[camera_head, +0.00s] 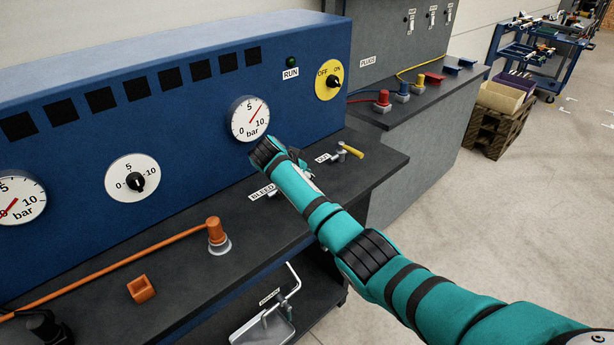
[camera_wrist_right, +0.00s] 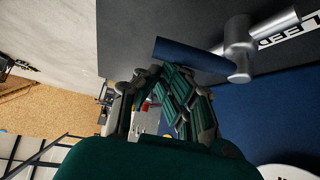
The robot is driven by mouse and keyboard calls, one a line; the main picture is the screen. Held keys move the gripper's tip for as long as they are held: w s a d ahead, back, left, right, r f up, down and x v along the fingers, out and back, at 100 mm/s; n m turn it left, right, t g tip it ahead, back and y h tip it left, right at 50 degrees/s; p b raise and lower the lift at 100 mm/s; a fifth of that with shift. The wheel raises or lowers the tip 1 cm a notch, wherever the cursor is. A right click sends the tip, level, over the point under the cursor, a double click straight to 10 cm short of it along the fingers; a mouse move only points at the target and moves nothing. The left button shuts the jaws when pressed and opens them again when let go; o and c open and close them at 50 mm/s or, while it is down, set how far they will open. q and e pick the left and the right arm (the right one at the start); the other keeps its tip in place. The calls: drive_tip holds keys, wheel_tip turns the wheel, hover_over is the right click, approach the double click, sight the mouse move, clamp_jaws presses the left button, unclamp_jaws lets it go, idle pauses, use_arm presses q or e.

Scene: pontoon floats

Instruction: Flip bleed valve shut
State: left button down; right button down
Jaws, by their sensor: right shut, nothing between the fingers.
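The bleed valve shows in the right wrist view as a metal body (camera_wrist_right: 240,45) with a blue lever (camera_wrist_right: 188,55) beside a partly cut-off label. In the head view its BLEED label (camera_head: 262,192) lies on the dark bench, and my right arm covers most of the valve. My right gripper (camera_wrist_right: 160,76) is shut and empty. Its fingertips are close to the blue lever in the wrist view; I cannot tell whether they touch it. My left gripper is not in view.
A yellow-handled valve (camera_head: 350,151) stands to the right on the bench. The blue panel with a pressure gauge (camera_head: 249,119) rises close behind my right wrist. An orange capped fitting (camera_head: 216,232) with a hose and an orange block (camera_head: 141,289) occupy the left bench.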

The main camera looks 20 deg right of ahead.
drive_tip(key=shift+s+a+f+m+g+h+b, duration=0.1)
drive_tip(key=shift+s+a+m+g+h+b, duration=0.15)
drive_tip(key=shift+m, duration=0.25)
drive_tip(key=shift+s+a+m+g+h+b, duration=0.1)
drive_tip(key=shift+s+a+m+g+h, duration=0.1)
drive_tip(key=shift+a+m+g, duration=0.25)
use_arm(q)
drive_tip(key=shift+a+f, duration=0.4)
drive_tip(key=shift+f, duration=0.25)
use_arm(e)
drive_tip(key=shift+s+a, duration=0.15)
drive_tip(key=shift+s, duration=0.05)
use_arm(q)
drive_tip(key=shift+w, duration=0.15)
